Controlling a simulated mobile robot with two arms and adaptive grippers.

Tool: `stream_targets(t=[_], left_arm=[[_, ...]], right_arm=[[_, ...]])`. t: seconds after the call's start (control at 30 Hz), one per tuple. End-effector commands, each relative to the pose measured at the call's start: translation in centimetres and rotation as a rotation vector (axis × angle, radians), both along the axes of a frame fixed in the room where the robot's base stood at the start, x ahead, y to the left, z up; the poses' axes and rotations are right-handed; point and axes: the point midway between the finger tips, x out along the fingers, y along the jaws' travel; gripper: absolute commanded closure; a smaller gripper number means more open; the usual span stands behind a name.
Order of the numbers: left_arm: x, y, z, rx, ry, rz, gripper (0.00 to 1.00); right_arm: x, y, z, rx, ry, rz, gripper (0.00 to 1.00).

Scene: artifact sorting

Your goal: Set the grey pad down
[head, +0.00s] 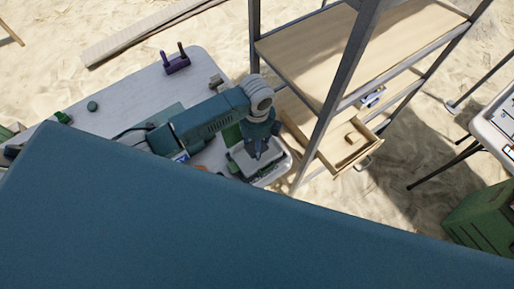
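My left gripper (260,153) points down at the right end of the white table (140,88). It is over a light grey, flat rectangular thing (243,163) that may be the grey pad. The fingertips are small and dark against it, so I cannot tell whether they are open, shut or touching it. I also cannot tell whether this grey thing rests on the table or is held just above it. My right gripper is not in view.
A purple holder (175,63) stands at the table's back edge, and a small green item (92,106) lies at left. A metal shelf (330,55) with an open wooden drawer (347,146) stands close on the right. A green crate (482,222) is at far right.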

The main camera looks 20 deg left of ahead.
Motion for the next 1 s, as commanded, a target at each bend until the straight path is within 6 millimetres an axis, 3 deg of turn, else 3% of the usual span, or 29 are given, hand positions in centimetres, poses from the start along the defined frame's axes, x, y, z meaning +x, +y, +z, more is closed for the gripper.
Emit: stream_targets(t=[0.1,0.2,0.4,0.6,0.87,0.9,1.0], left_arm=[[0.0,0.0,-1.3,-0.001,0.001,0.002,0.68],[0.0,0.0,-2.0,-0.001,0.001,0.000,0.68],[-0.1,0.0,-4.8,0.000,0.003,0.001,0.68],[0.0,0.0,-5.5,-0.001,-0.001,0.000,0.68],[0.0,0.0,-5.9,0.000,0.000,0.000,0.68],[0.0,0.0,-5.8,0.000,0.000,0.000,0.42],[0.0,0.0,-5.7,0.000,0.000,0.000,0.42]], right_arm=[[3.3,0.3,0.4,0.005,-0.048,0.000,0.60],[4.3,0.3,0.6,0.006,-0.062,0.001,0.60],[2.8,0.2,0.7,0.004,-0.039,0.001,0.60],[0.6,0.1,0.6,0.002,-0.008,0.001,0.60],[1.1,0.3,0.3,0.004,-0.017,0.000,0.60],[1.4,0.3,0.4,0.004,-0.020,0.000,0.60],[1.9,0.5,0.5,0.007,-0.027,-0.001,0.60]])
